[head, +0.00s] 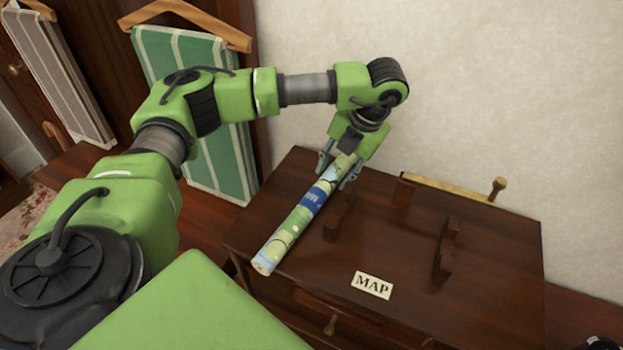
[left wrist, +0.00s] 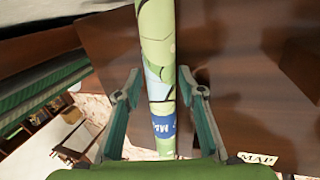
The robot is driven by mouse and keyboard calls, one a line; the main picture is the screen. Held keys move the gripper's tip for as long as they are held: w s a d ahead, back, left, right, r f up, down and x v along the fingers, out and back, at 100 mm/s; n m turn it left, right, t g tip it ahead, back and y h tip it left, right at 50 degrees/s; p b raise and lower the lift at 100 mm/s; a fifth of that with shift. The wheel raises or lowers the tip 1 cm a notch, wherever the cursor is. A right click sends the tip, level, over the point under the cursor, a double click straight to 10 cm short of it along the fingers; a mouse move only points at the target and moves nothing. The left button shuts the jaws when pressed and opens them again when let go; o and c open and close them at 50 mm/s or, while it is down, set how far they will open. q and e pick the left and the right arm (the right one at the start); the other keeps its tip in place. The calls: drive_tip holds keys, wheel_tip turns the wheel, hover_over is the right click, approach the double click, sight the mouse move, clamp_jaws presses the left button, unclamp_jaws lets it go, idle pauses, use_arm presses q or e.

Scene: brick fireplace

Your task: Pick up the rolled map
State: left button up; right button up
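The rolled map (head: 298,217), a light green and cream tube with a blue band, lies slantwise at the left side of the dark wooden table (head: 400,320). My left gripper (head: 337,172) is over its far end, with one finger on each side of the tube. In the left wrist view the map (left wrist: 158,45) runs between the spread fingers (left wrist: 159,80), with what look like narrow gaps beside it. The gripper appears open around the map. My right gripper is not in view.
Wooden cradle pieces (head: 446,248) stand on the table right of the map. A MAP label (head: 372,285) lies near the front edge. A brass-coloured rod (head: 455,188) lies at the back by the wall. Striped green cloth (head: 222,160) hangs at the left.

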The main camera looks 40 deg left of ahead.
use_arm(q)
drive_tip(key=shift+a+f, duration=0.1)
drive_tip(key=shift+f, duration=0.2)
clamp_jaws()
drive_tip(key=shift+r, duration=0.1)
